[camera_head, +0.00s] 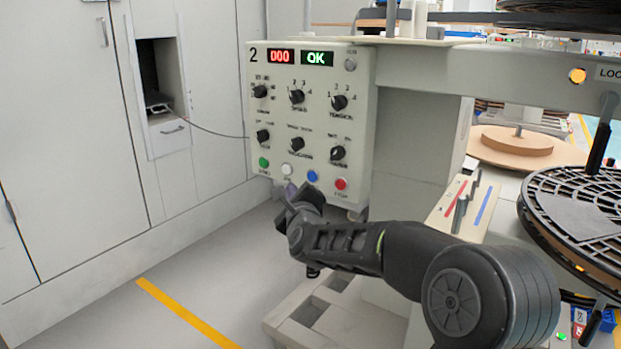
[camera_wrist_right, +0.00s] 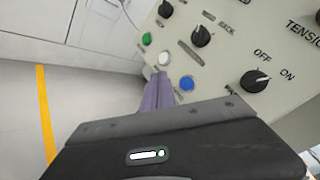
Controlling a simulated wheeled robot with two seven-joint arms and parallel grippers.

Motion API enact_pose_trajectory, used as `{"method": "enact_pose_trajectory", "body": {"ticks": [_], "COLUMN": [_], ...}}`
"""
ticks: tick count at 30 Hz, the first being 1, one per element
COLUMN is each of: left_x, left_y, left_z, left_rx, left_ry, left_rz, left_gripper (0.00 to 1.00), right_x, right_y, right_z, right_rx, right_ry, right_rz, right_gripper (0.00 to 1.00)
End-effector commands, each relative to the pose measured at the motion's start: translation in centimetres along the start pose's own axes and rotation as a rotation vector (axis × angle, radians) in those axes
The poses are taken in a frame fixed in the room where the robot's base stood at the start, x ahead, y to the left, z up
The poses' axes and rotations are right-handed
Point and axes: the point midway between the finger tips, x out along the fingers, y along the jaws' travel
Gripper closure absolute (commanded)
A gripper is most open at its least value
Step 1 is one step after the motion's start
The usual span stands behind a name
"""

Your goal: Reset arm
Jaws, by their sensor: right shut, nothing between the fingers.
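My right gripper (camera_head: 290,190) is in front of the lower edge of the control panel (camera_head: 262,112), just below the white button (camera_head: 286,170). In the right wrist view its purple-grey fingers (camera_wrist_right: 158,92) are together and empty, with their tips near the white button (camera_wrist_right: 164,58). I cannot tell whether they touch it. The panel reads 000 in red and OK in green. A green button (camera_head: 264,162), a blue button (camera_head: 312,176) and a red button (camera_head: 341,184) share the row. Several black knobs sit above. My left gripper is not in view.
Grey cabinets (camera_head: 60,130) stand at the left, with a small open niche (camera_head: 156,75) and a cable running to the panel. A yellow floor line (camera_head: 185,312) crosses open floor. Reels (camera_head: 590,215) and a ledge with red and blue strips (camera_head: 462,205) stand at the right.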

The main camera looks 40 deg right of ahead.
Motion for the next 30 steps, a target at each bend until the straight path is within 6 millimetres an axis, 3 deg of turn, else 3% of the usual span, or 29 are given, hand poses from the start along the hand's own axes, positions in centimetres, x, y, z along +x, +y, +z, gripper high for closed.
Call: {"method": "enact_pose_trajectory", "body": {"ticks": [13, 17, 19, 20, 24, 30], "left_x": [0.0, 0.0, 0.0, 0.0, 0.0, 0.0], "left_y": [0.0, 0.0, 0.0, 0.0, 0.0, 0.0], "left_z": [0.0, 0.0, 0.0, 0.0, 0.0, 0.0], "left_rx": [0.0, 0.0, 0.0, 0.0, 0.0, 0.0], "left_ry": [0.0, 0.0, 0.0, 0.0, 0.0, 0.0], "left_rz": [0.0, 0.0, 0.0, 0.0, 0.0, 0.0], "left_gripper": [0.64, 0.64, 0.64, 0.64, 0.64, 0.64], "right_x": [0.0, -0.1, -0.5, -0.8, -2.7, -8.4], "right_y": [0.0, 0.6, 2.5, 4.2, 15.2, 30.4], "right_z": [0.0, 0.0, 0.2, 0.4, -0.3, -4.8], "right_rx": [-0.059, -0.255, -0.432, -0.529, -0.993, -1.495], "right_ry": [0.0, -0.006, -0.025, -0.043, -0.157, -0.4], "right_rz": [0.001, 0.019, 0.057, 0.087, 0.27, 0.536], "right_gripper": [1.0, 1.0, 1.0, 1.0, 1.0, 1.0]}}
